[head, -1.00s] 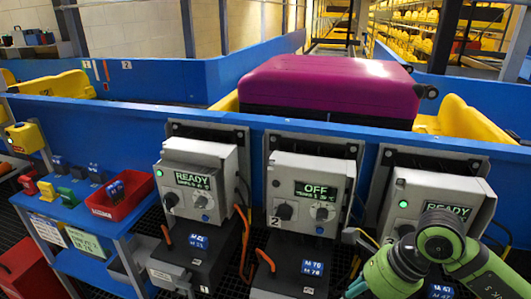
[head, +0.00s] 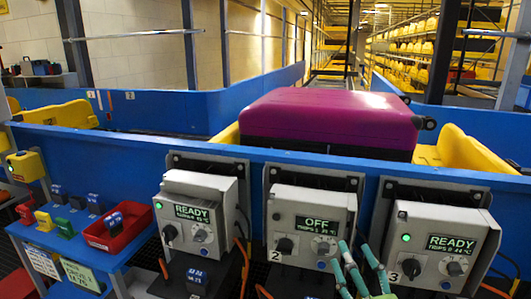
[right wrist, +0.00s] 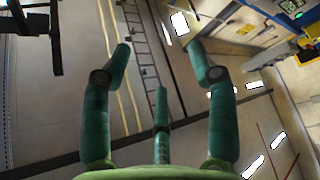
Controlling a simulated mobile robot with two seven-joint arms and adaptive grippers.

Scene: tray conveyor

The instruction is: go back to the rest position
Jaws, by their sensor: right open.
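My right gripper (head: 357,255) shows at the bottom of the head view, its green fingers pointing up in front of the gap between the middle and right control boxes. Its fingers are spread and hold nothing. In the right wrist view the open fingers (right wrist: 163,62) have only distant floor and wall behind them. My left gripper is in neither view.
Control boxes reading READY (head: 198,218), OFF (head: 312,230) and READY (head: 443,248) line the blue conveyor wall (head: 120,160). A purple suitcase (head: 330,120) lies behind it. A red bin (head: 117,236) stands on a blue table at left.

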